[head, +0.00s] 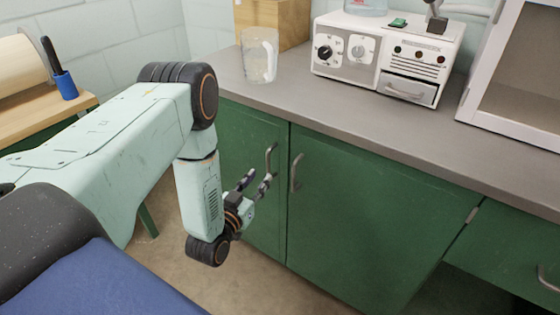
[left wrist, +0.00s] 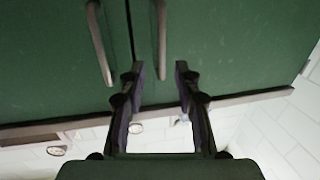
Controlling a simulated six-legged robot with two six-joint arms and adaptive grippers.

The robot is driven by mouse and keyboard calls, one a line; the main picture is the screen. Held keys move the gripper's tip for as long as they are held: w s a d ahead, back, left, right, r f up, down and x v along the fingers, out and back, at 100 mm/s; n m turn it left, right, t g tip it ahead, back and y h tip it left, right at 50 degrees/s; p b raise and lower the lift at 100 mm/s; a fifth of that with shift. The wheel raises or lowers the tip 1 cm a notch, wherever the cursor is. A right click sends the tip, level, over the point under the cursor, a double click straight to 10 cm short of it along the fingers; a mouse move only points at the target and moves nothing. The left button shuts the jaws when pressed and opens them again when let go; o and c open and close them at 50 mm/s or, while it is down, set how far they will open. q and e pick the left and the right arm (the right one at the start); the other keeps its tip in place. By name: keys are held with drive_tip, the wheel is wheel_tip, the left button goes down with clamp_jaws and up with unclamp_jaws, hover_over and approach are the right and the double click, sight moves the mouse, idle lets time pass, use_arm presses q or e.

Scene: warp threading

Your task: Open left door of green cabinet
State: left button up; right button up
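The green cabinet's left door (head: 250,135) is shut, flush beside the right door (head: 350,220). The left door's grey bar handle (head: 269,160) stands upright near the seam, with the right door's handle (head: 295,172) just across it. My left gripper (head: 259,180) is open and empty in front of the left door, close to its handle. In the left wrist view, which looks upside down, the fingers (left wrist: 158,77) are spread and the left door's handle (left wrist: 161,38) lines up with the gap between them. Whether they touch it I cannot tell. My right gripper is out of view.
A grey countertop (head: 330,112) runs above the doors. On it stand a clear glass jar (head: 259,55), a white machine with dials (head: 390,52) and a white framed case (head: 520,75). A wooden bench (head: 45,112) is at the left. Floor in front of the doors is clear.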

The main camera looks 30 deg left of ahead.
sight(267, 162)
use_arm(q)
drive_tip(key=w, duration=0.2)
drive_tip(key=w+b, duration=0.1)
drive_tip(key=w, duration=0.1)
drive_tip(key=w+a+b, duration=0.1)
drive_tip(key=w, duration=0.1)
drive_tip(key=shift+r, duration=0.35)
drive_tip(key=shift+w, duration=0.75)
drive_tip(key=shift+a, duration=0.1)
drive_tip(key=shift+r, duration=0.1)
drive_tip(key=shift+c, duration=0.2)
clamp_jaws()
